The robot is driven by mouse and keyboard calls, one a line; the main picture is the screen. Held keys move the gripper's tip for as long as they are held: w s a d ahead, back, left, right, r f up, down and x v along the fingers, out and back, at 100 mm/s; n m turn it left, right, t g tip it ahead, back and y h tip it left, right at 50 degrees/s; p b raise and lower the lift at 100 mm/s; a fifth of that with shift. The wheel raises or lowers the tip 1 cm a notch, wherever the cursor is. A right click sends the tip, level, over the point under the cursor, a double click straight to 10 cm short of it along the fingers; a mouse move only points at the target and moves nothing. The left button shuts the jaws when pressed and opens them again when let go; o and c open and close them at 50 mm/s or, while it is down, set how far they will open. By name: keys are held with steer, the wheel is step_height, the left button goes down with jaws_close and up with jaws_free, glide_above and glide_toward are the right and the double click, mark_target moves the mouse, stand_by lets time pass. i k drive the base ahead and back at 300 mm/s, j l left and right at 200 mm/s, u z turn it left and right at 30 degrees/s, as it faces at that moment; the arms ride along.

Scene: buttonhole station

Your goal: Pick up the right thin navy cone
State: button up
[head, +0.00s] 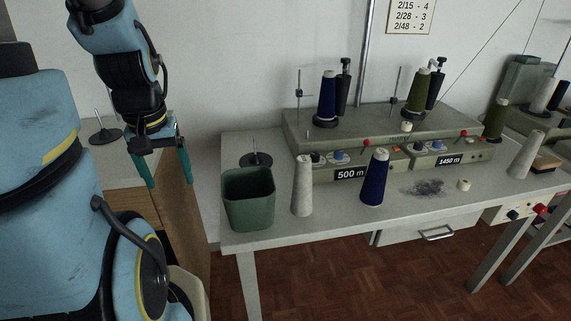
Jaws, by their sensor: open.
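Two navy cones show in the head view. The right navy cone (376,178) stands at the front of the grey table, between a pale grey cone and a dark smudge of lint; it looks slightly tilted in the picture. The left navy cone (327,97) stands higher, on the winding machine at the back. My gripper (169,185) is at the left, pointing down with its two teal fingers apart and nothing between them. It is left of the table and well apart from both navy cones.
A green bin (248,199) stands at the table's left front corner, beside the pale grey cone (302,185). The winding machine (300,128) fills the table's back. Olive cones (416,95) and another pale cone (526,155) are further right. Lint (428,187) lies right of the navy cone.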

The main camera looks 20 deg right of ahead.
mark_target(371, 195)
steer(key=l+u, duration=0.1)
steer(key=l, duration=0.3)
steer(key=k+l+u, duration=0.15)
steer(key=l, duration=0.25)
steer(key=k+l+u, duration=0.1)
steer(key=l, duration=0.3)
steer(key=k+l+u, duration=0.15)
steer(key=l, duration=0.25)
steer(key=k+l+u, duration=0.1)
steer(key=l, duration=0.25)
